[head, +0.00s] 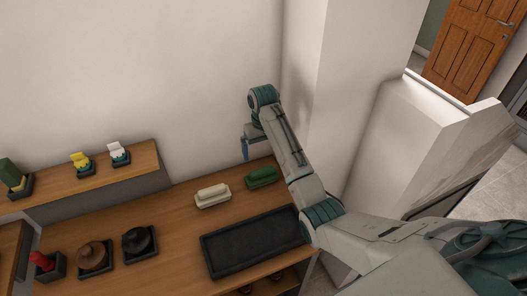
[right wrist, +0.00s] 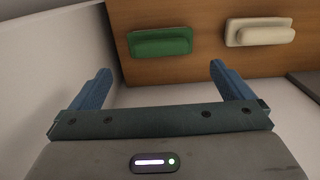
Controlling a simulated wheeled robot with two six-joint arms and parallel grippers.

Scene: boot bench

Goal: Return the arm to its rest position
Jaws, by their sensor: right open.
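My right arm reaches up from the lower right in the head view. Its gripper (head: 245,147) is above the back of the bench, close to the wall. In the right wrist view the two blue fingers of the right gripper (right wrist: 157,88) are wide apart with nothing between them. A green brush-like block (head: 262,177) and a cream one (head: 212,195) lie on the bench below the gripper. The green block (right wrist: 160,42) and the cream block (right wrist: 260,32) also show ahead of the fingers, apart from them. My left gripper is not in view.
A black tray (head: 212,263) lies at the bench's front right. Black and brown round items (head: 138,240) and a red item (head: 40,260) stand in holders at left. A raised shelf (head: 140,158) carries yellow, white and green items. A white wall block (head: 405,135) stands right of the arm.

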